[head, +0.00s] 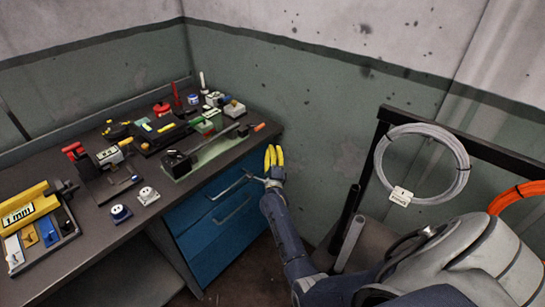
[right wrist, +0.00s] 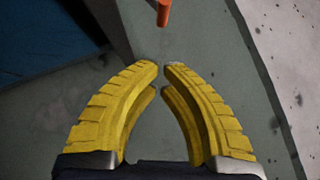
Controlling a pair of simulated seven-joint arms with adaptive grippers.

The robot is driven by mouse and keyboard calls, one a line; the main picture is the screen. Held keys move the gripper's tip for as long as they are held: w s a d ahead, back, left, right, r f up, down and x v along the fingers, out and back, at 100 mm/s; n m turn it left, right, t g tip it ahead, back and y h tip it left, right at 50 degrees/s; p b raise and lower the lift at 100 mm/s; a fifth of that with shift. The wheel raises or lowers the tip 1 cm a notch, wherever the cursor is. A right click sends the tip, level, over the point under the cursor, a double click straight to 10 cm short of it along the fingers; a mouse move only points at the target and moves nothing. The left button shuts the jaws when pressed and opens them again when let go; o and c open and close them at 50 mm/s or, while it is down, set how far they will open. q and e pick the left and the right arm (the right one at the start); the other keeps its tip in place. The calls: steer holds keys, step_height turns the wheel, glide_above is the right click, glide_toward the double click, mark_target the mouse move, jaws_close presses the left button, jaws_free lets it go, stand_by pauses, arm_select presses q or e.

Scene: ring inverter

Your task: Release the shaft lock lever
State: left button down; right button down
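An orange-tipped piece (head: 259,127), which looks like a lever handle, sticks out at the right end of the bench. It lies beside a pale green device with a long dark bar (head: 215,146). I cannot tell for certain that it is the shaft lock lever. In the right wrist view an orange rod end (right wrist: 163,12) shows at the top edge, beyond the fingertips and apart from them. My right gripper (head: 273,158) is just off the bench's right end, below the orange tip. Its yellow fingertips (right wrist: 162,67) almost meet, with nothing between them. My left gripper is out of view.
The dark bench top (head: 100,235) carries several tools and small fixtures, including a yellow gauge block (head: 28,208). Blue drawers (head: 215,225) with bar handles are below. A wire coil (head: 462,180) hangs on a black frame at right. The wall is close behind.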

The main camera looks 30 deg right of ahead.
steer(key=shift+w+d+r, duration=0.25)
steer(key=shift+w+r, duration=0.3)
steer(key=shift+w, duration=0.7)
steer(key=shift+w+d+r, duration=0.3)
steer(key=shift+w+r, duration=0.2)
steer(key=shift+w, duration=0.75)
steer(key=shift+w+d+r, duration=0.25)
steer(key=shift+w+r, duration=0.3)
steer(key=shift+w, duration=0.7)
steer(key=shift+a+r, duration=0.15)
